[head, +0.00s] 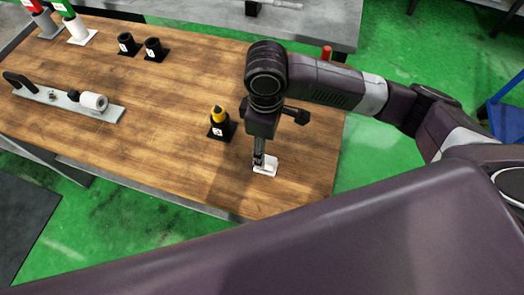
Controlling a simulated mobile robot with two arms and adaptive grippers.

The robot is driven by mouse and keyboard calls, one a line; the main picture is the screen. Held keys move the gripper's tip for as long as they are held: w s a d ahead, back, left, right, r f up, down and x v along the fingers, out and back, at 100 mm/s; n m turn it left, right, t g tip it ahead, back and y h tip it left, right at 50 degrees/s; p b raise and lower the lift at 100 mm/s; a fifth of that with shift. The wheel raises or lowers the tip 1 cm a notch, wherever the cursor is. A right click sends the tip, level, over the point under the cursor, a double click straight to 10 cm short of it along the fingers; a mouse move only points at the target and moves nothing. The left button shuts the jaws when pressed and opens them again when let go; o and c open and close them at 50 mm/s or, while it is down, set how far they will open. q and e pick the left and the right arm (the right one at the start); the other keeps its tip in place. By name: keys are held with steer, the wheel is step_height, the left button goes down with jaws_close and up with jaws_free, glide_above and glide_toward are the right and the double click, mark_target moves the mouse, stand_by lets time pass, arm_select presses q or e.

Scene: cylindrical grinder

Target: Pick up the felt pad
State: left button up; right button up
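A small white pad (268,169), which looks like the felt pad, is at the front right part of the wooden table (150,120). My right gripper (259,164) reaches down from above to the pad, its fingertips at the pad's left part and hiding some of it. The fingers are seen nearly in line, so I cannot tell whether they are open, shut or gripping the pad. My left gripper is not in view.
A yellow-tipped item in a black holder (217,122) stands just left of my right gripper. The table's middle is clear.

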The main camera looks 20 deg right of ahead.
mark_target(267, 161)
steer(key=f, duration=0.1)
steer(key=s+f+p, duration=0.1)
steer(key=s+f, duration=0.1)
steer(key=f, duration=0.1)
steer(key=shift+d, duration=0.1)
steer(key=shift+w+f, duration=0.15)
steer(key=shift+f, duration=0.4)
steer(key=shift+w+f, duration=0.15)
steer(key=shift+f, duration=0.5)
steer(key=c, duration=0.5)
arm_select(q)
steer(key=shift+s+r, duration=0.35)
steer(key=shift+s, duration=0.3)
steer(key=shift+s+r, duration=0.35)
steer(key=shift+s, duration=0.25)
arm_select(e)
steer(key=c, duration=0.8)
